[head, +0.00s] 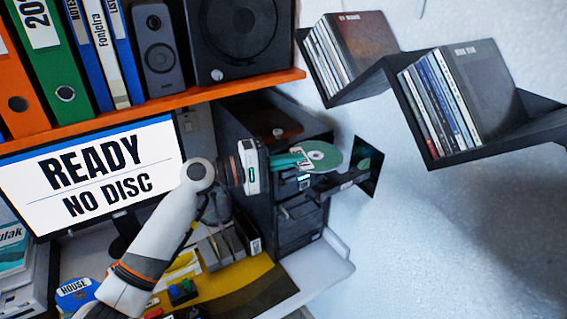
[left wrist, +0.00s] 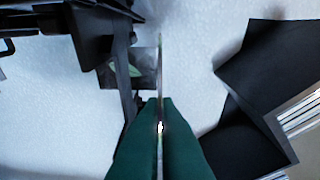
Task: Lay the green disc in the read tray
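The green disc (head: 324,153) is held out flat to the right of my left gripper (head: 300,158) in the head view. In the left wrist view the disc (left wrist: 160,70) shows edge-on as a thin line between the two green fingers (left wrist: 160,135), which are shut on it. A dark tray (head: 346,182) sticks out to the right from the black drive tower (head: 262,118), just below the disc and apart from it. I cannot read a label on the tray. My gripper hides part of the tower's front. My right gripper is not in view.
A screen (head: 100,172) reads "READY NO DISC". Two black wall shelves with cases (head: 352,50) (head: 455,100) hang at the upper right. A dark square with a green shape (head: 369,165) is on the wall behind the tray. The wall at lower right is clear.

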